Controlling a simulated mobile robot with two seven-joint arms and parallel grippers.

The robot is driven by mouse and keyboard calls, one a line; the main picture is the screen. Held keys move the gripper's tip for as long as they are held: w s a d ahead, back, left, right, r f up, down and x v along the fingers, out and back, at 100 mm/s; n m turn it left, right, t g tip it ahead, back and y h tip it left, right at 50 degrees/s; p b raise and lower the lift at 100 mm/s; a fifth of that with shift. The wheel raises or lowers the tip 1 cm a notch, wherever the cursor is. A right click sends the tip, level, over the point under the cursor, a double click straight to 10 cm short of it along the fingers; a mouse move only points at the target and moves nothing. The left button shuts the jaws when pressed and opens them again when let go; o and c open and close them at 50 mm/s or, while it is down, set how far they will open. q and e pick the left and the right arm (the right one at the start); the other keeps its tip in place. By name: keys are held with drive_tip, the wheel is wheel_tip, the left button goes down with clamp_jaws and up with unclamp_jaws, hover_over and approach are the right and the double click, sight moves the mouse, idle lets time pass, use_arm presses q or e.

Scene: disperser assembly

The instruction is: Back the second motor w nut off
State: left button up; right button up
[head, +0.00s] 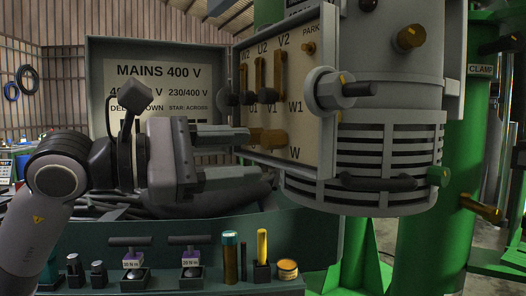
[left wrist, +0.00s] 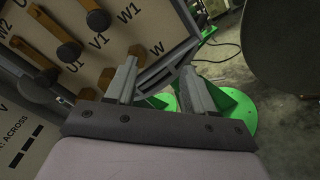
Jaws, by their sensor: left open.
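The motor's terminal board (head: 310,120) faces left, with labels U1, V1, W1 and W. A brass fitting (head: 272,139) stands out from the board beside the W label. I cannot tell whether it is the second W nut. In the left wrist view, a brass piece (left wrist: 137,50) beside the W is partly hidden by a finger. My left gripper (head: 253,153) is open, its fingertips close to the board near the brass fitting. In the left wrist view, its fingers (left wrist: 158,70) stand apart with nothing visible between them. Contact cannot be told. My right gripper is not in view.
Black-headed terminals (head: 248,97) on brass bars sit above the W label. A grey fitting with a black end (head: 340,90) projects near W1. A green column (head: 440,150) stands right.

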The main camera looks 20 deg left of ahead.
sight(265, 139)
use_arm(q)
drive_tip(key=shift+t+y, duration=0.8)
drive_tip(key=shift+y, duration=0.1)
drive_tip(key=shift+w+d+r+p, duration=0.25)
drive_tip(key=shift+w+r, duration=0.05)
drive_tip(key=shift+w, duration=0.65)
drive_tip(key=shift+w+d+r+p, duration=0.2)
drive_tip(key=shift+w+d+r, duration=0.1)
drive_tip(key=shift+w, duration=0.7)
drive_tip(key=shift+w+d+r+p, duration=0.25)
drive_tip(key=shift+w, duration=0.7)
clamp_jaws()
